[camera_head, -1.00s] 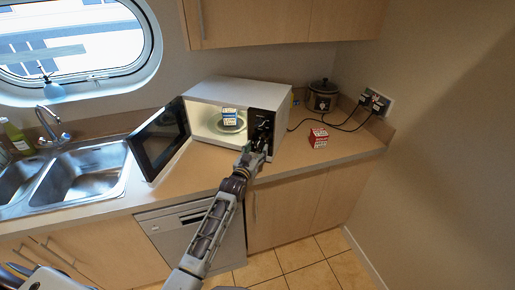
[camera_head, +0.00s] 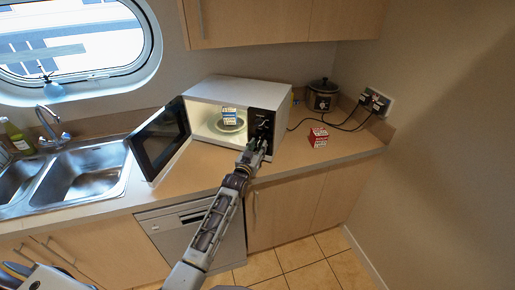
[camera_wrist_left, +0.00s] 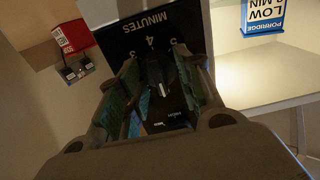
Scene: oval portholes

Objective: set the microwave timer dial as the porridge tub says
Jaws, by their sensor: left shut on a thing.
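The white microwave (camera_head: 240,91) stands on the counter with its door (camera_head: 160,138) open to the left. The porridge tub (camera_head: 229,116), white and blue, stands inside on the turntable. In the left wrist view the tub (camera_wrist_left: 264,17) is upside down and cut off, with "PORRIDGE", "LOW" and "MIN" readable; its number is partly cut. My left gripper (camera_head: 259,141) is at the black control panel (camera_head: 262,119). In the wrist view the gripper (camera_wrist_left: 158,85) is shut on the dark timer dial (camera_wrist_left: 156,72), below "MINUTES" and a 4. The fingers hide part of the scale. My right gripper is not in view.
The sink (camera_head: 83,173) is at the left. The counter front is mostly clear.

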